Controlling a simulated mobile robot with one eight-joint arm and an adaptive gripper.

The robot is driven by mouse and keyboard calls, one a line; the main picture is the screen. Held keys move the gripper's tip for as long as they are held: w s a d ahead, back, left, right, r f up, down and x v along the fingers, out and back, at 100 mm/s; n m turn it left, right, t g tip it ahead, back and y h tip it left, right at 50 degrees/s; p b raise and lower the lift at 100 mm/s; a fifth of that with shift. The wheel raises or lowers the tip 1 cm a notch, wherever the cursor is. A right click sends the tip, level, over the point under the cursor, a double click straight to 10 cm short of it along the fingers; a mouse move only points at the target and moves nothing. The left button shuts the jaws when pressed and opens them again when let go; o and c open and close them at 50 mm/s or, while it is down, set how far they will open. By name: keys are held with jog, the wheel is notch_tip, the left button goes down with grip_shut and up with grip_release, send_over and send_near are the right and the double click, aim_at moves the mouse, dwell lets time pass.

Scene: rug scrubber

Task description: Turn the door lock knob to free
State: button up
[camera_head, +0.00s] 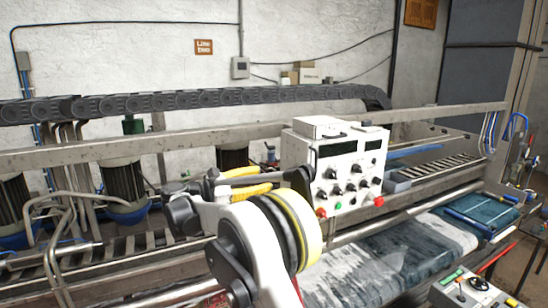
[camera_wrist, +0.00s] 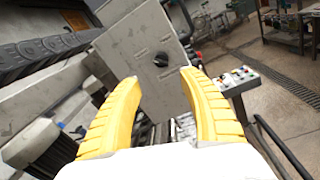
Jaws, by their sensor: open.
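A single black knob (camera_wrist: 161,60) sits on the flat grey side of a box (camera_wrist: 135,40) in the wrist view. I take it to be the door lock knob, but I cannot read any marking or tell its setting. My gripper (camera_wrist: 160,79) is open, its two yellow fingers spread below and to either side of the knob in the picture, with nothing between them. In the head view my gripper (camera_head: 245,180) is beside the left side of the white control box (camera_head: 300,150). That side's knob is hidden there.
The control box front carries several black knobs, a red button (camera_head: 321,213) and a display. A small white case (camera_head: 320,127) lies on top. A metal rail (camera_head: 80,150) and a dark cable chain (camera_head: 180,101) run behind. A second button panel (camera_head: 470,290) is at lower right.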

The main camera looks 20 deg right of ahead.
aim_at(292, 172)
jog(key=d, duration=0.3)
jog(key=d+p, duration=0.1)
jog(key=d, duration=0.3)
jog(key=d+p, duration=0.1)
jog(key=d, duration=0.3)
jog(key=shift+w+d+r, duration=0.1)
jog(key=shift+w, duration=0.3)
grip_shut()
